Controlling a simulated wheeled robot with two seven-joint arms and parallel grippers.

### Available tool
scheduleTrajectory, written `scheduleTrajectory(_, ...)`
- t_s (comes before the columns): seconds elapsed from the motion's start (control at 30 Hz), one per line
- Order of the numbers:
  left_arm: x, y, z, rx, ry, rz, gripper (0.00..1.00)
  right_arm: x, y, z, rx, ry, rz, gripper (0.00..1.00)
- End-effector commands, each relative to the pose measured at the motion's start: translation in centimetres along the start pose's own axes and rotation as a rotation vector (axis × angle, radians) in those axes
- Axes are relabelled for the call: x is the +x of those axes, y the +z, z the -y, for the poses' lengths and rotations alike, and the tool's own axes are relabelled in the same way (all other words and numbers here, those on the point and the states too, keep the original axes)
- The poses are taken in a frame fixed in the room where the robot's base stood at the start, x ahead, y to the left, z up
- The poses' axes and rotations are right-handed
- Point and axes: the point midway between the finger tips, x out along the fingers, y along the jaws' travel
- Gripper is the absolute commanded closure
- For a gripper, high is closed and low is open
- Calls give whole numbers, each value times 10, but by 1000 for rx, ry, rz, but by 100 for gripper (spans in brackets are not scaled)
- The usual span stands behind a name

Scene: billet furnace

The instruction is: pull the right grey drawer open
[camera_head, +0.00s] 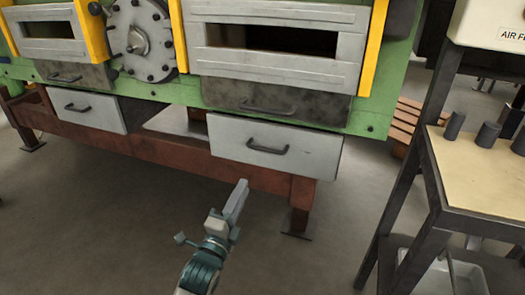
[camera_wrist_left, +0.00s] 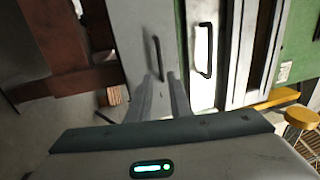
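The right grey drawer (camera_head: 275,147) sits low under the furnace's wide window and looks closed. Its dark bar handle (camera_head: 267,147) is on the front. My left gripper (camera_head: 240,195) is below and in front of this drawer, apart from it in the head view. In the left wrist view, my left gripper (camera_wrist_left: 160,78) has its two fingers apart with nothing between them. They point toward the grey drawer front (camera_wrist_left: 130,35) and its handle (camera_wrist_left: 157,57), which lies just beyond the fingertips. My right gripper is in neither view.
A left grey drawer (camera_head: 88,108) stands slightly out. A darker panel with a handle (camera_head: 267,106) is above the right drawer. The red-brown frame (camera_head: 170,150) runs beneath. A table with grey cylinders (camera_head: 480,170) stands at right. The floor in front is clear.

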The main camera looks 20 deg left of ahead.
Motion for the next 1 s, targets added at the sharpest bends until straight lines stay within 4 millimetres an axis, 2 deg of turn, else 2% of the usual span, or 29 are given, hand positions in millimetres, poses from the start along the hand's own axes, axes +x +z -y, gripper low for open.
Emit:
scheduleTrajectory(0.17,5,0,-1,0,0,0,82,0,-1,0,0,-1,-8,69)
scheduleTrajectory(0.37,23,0,0,-2,-2,0,82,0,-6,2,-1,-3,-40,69)
scheduleTrajectory(1.0,127,0,-2,-2,-1,0,82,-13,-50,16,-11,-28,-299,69)
